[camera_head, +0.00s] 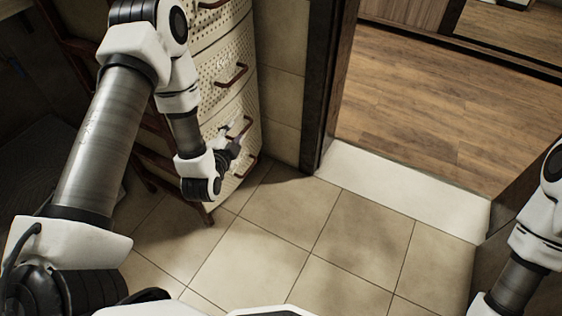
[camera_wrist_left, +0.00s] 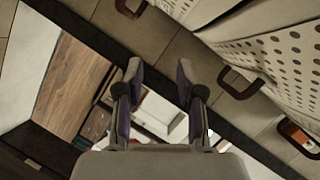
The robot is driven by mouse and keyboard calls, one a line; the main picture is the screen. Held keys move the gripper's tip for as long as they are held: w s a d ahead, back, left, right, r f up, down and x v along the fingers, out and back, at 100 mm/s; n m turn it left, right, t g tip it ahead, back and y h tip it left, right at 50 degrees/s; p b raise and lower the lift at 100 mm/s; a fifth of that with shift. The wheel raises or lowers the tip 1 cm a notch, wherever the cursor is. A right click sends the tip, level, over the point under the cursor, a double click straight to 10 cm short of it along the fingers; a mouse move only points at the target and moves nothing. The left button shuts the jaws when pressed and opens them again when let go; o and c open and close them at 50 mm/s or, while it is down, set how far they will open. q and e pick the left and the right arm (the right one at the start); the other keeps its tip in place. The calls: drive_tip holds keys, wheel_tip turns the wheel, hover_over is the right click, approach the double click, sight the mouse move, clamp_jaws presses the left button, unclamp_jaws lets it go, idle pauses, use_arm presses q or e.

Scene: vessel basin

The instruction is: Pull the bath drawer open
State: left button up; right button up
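A tall cream cabinet (camera_head: 222,55) with perforated drawer fronts and reddish-brown handles stands beyond my left arm. One handle (camera_head: 235,76) shows clear above my left gripper (camera_head: 232,136). A lower handle (camera_head: 242,127) is beside the gripper, partly hidden by it. In the left wrist view, my left gripper (camera_wrist_left: 158,75) has its two fingers apart with nothing between them. A handle (camera_wrist_left: 240,88) lies to the right of the fingers there, apart from them. I cannot tell which drawer is the bath drawer. My right gripper is out of view.
A doorway with a dark frame (camera_head: 328,80) and white threshold (camera_head: 400,190) is right of the cabinet, with wood flooring (camera_head: 440,105) beyond. A reddish-brown wooden rack (camera_head: 75,60) stands left of the cabinet. The tiled floor (camera_head: 330,235) in front is clear.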

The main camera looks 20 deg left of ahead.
use_arm(q)
drive_tip(key=b, duration=0.5)
approach(243, 131)
drive_tip(key=w+f, duration=0.2)
drive_tip(key=shift+n+t, duration=0.3)
drive_tip(key=b+x, duration=0.2)
drive_tip(key=x, duration=0.1)
drive_tip(key=b+x, duration=0.2)
drive_tip(key=x, duration=0.2)
drive_tip(key=shift+a, duration=0.25)
drive_tip(key=shift+w+a+r, duration=0.1)
drive_tip(key=shift+w, duration=0.3)
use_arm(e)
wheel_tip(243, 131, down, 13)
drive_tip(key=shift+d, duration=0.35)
use_arm(q)
drive_tip(key=shift+c, duration=0.3)
clamp_jaws()
